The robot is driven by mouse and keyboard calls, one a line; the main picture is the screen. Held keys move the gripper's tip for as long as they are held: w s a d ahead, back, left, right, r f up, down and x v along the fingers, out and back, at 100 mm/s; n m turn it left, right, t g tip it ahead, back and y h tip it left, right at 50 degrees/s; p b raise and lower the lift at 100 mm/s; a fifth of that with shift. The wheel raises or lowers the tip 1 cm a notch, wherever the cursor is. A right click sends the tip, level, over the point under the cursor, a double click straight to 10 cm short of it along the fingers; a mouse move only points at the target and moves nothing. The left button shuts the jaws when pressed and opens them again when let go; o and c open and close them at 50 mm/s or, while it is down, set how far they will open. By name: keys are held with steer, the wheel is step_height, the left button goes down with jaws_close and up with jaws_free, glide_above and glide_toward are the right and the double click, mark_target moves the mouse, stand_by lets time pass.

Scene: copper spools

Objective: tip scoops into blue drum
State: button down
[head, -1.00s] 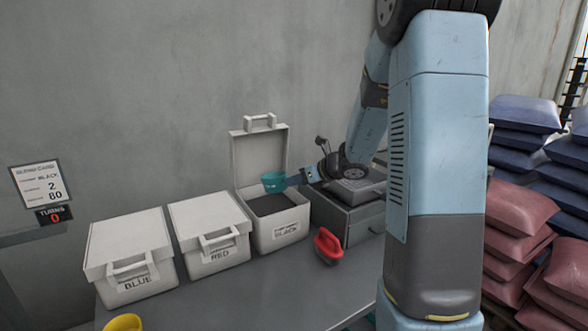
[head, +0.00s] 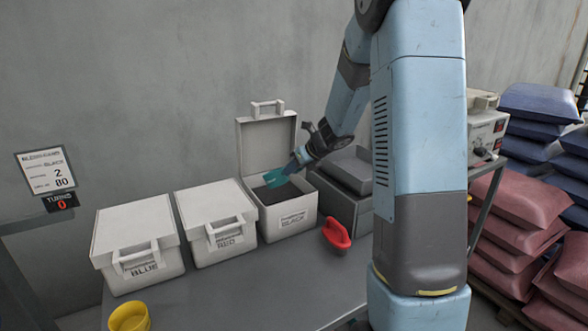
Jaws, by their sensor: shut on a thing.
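My gripper (head: 303,156) is shut on a teal scoop (head: 274,178), seen in the head view. The scoop is tilted at the back left of the open bin marked BLACK (head: 289,221). Dark granules fill that bin, and its lid (head: 267,146) stands up behind. I cannot tell whether the scoop touches the granules or holds any; its inside is hard to make out. A bin marked BLUE (head: 138,268) and one marked RED (head: 222,238) stand to the left, both lids closed. I see no blue drum.
A red-handled tool (head: 337,234) and a yellow cup (head: 129,317) are on the grey bench (head: 245,298). A grey box (head: 345,193) stands right of the bins. Sacks (head: 515,235) are stacked at right.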

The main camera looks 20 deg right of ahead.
step_height(320, 180, down, 11)
steer(key=w+a, duration=0.1)
steer(key=shift+w+r, duration=0.2)
steer(key=shift+w, duration=0.15)
stand_by(0.6)
steer(key=shift+a+r, duration=0.1)
steer(key=shift+r, duration=0.05)
stand_by(0.9)
